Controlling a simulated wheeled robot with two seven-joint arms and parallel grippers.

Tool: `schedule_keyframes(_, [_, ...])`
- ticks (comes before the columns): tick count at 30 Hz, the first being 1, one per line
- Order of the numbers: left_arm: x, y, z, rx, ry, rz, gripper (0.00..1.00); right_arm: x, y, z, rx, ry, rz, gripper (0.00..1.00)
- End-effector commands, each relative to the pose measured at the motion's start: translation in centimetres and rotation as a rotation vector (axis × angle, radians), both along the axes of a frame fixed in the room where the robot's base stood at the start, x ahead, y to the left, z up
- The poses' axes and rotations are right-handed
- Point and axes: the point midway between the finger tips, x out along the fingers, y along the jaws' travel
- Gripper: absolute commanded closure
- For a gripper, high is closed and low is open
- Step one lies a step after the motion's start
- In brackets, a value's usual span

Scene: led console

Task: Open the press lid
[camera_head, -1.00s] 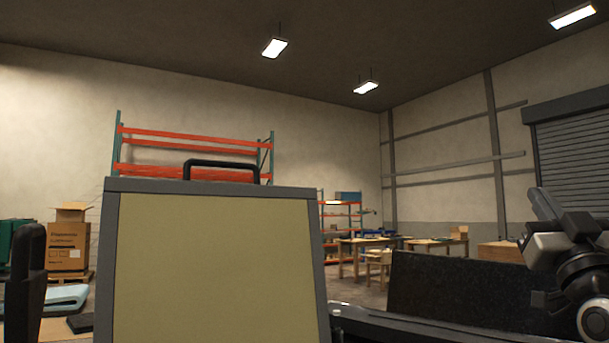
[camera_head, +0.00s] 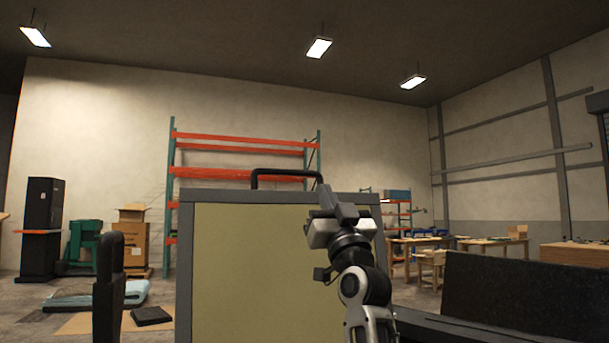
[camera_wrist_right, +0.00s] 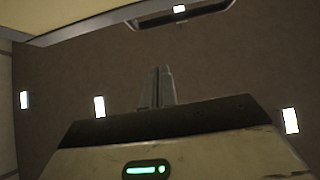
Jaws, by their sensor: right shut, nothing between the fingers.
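The press lid (camera_head: 240,270) stands raised in front of me, a pale yellow-green panel with a grey frame. A black bar handle (camera_head: 285,173) sits on its top edge. In the right wrist view the handle (camera_wrist_right: 185,14) shows at the top, beyond the fingertips. My right gripper (camera_head: 325,194) is in front of the lid's upper right part, just below and right of the handle. Its fingers (camera_wrist_right: 157,86) are together and empty, pointing up, apart from the handle in the wrist view. My left gripper is not in view.
A black upright post (camera_head: 108,288) stands left of the lid. A dark speckled block (camera_head: 510,300) lies to the right. Shelving (camera_head: 240,140), cartons (camera_head: 131,240) and work tables (camera_head: 415,243) stand far behind. The air above the lid is clear.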

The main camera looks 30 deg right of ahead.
Motion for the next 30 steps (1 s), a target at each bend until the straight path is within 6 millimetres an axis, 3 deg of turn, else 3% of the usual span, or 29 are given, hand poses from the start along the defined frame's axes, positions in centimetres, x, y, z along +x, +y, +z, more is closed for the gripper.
schedule_keyframes(1, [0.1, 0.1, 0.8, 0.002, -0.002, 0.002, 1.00, 0.8, -0.1, 1.5, 0.001, 0.000, 0.002, 1.00])
schedule_keyframes(7, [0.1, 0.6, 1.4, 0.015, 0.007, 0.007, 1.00, 3.7, -0.8, 4.5, 0.001, 0.000, 0.001, 1.00])
schedule_keyframes(15, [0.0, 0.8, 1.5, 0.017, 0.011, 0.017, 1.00, 6.9, -1.5, 4.0, 0.000, 0.002, 0.002, 1.00])
schedule_keyframes(30, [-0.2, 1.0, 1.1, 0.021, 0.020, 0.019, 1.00, 7.5, -1.7, 3.9, 0.002, 0.005, 0.002, 1.00])
